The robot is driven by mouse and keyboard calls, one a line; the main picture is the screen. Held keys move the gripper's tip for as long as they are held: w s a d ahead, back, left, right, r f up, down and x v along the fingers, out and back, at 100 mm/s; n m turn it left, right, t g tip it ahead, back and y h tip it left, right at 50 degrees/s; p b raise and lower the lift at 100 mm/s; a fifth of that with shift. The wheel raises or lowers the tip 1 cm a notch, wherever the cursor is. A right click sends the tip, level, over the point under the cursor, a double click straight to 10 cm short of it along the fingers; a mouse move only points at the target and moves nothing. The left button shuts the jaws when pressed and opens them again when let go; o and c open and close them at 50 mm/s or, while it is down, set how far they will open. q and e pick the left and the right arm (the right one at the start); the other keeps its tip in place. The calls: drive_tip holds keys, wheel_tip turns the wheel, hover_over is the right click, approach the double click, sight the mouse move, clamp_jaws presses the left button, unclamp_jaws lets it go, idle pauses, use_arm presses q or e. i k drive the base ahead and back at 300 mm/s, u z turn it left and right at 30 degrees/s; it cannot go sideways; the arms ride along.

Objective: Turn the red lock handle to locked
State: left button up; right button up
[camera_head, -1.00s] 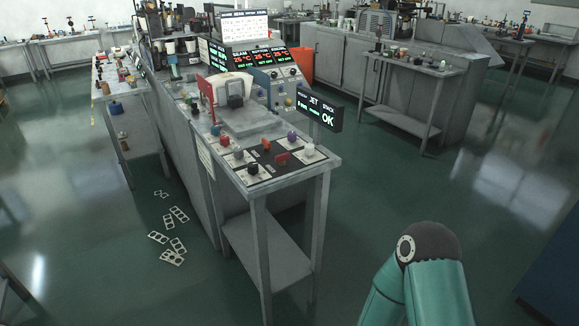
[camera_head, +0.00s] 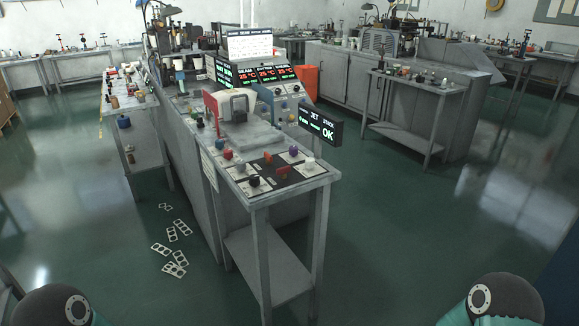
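The near end of the long grey bench carries a control panel (camera_head: 247,169) with several coloured knobs and handles. Small red handles stand on it: one near the middle right (camera_head: 283,172), one behind it (camera_head: 268,158), and a red knob (camera_head: 227,154) at the left. I cannot tell which of them is the lock handle, or read a locked or unlocked mark. A red upright part (camera_head: 211,112) stands by a white machine block behind the panel. Dark rounded joints of my arms show in both lower corners. Neither gripper is in view.
A black display (camera_head: 321,125) reading "JET" and "OK" overhangs the bench's right side. Temperature screens (camera_head: 262,76) stand farther back. A side table (camera_head: 139,140) is at the left. White cut-out sheets (camera_head: 174,269) lie on the floor. Floor in front and right is clear.

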sight(282, 171)
drive_tip(key=z, duration=0.15)
drive_tip(key=i, duration=0.85)
drive_tip(key=u, duration=0.45)
